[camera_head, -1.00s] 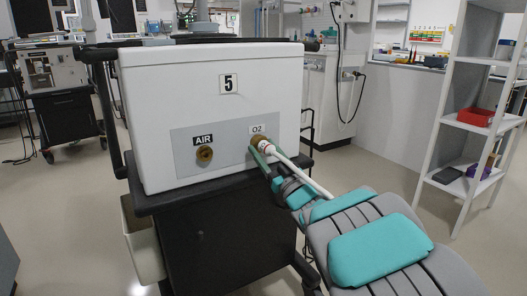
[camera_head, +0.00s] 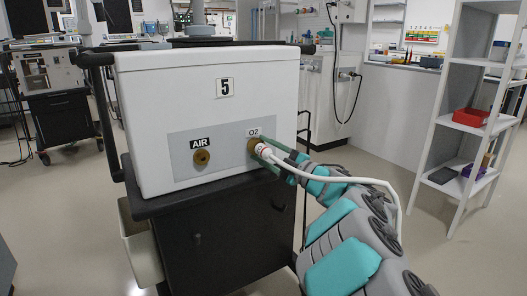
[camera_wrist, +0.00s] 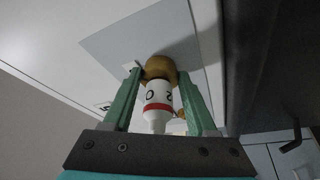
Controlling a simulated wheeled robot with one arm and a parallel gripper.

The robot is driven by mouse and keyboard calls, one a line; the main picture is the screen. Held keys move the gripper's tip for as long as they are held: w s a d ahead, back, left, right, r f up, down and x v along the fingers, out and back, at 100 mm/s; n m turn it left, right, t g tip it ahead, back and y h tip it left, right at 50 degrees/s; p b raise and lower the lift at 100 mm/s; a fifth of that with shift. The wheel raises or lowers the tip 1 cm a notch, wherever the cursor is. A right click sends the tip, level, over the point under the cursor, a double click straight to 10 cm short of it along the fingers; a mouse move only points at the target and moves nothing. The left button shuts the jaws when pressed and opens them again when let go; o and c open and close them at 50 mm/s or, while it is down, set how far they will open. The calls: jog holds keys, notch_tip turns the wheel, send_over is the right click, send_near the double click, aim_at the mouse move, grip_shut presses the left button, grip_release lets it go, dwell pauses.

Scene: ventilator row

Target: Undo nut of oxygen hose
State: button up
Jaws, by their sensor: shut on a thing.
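The white ventilator (camera_head: 160,95), marked 5, has a grey panel with a brass AIR port (camera_head: 201,157) and an O2 port to its right. At the O2 port is a brass nut (camera_head: 253,146), which also shows in the wrist view (camera_wrist: 160,68). The white oxygen hose (camera_head: 345,180) has a white end with a red band and an O2 mark (camera_wrist: 158,96), lined up with the nut. My gripper (camera_wrist: 160,75) has its green fingers shut on the nut, one on each side. It also shows in the head view (camera_head: 265,146). Thread engagement is hidden.
The ventilator stands on a black cart (camera_head: 215,240) with a side bin (camera_head: 140,245). A white shelf (camera_head: 455,150) with a red bin (camera_head: 471,117) stands at the right. The floor between cart and shelf is open apart from my arm.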

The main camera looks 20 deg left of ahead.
jog(key=n+g+h, duration=0.1)
jog(key=n, duration=0.3)
jog(key=shift+r, duration=0.15)
jog(key=shift+r, duration=0.15)
dwell(0.9)
jog(key=o, duration=1.4)
jog(key=shift+d, duration=0.15)
jog(key=shift+p+v, duration=0.55)
jog(key=shift+v, duration=3.25)
